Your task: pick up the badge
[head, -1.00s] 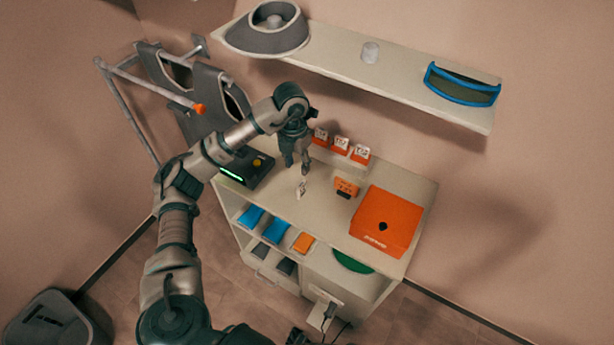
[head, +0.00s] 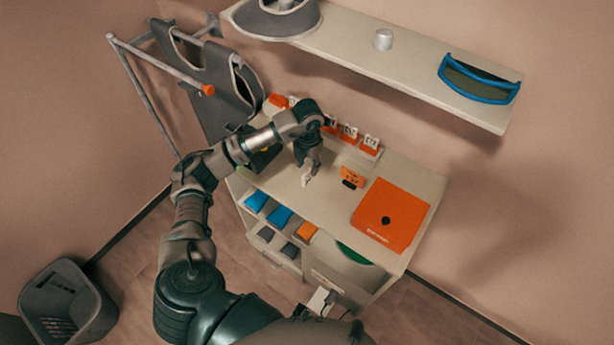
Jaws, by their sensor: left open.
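A small whitish upright item that looks like the badge (head: 306,180) stands on the counter top, though it is too small to make out any detail. My left gripper (head: 309,171) points down right at it, with the fingers apart and close around or just above it. I cannot tell whether the fingers touch it. The gripper hides part of the item. My right gripper is not in view.
The counter (head: 285,190) also holds an orange box (head: 392,215), a small orange item (head: 352,177) and a rack of orange-and-white cards (head: 370,146). A wall shelf (head: 420,68) overhangs behind. A grey bin (head: 66,300) stands at lower left.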

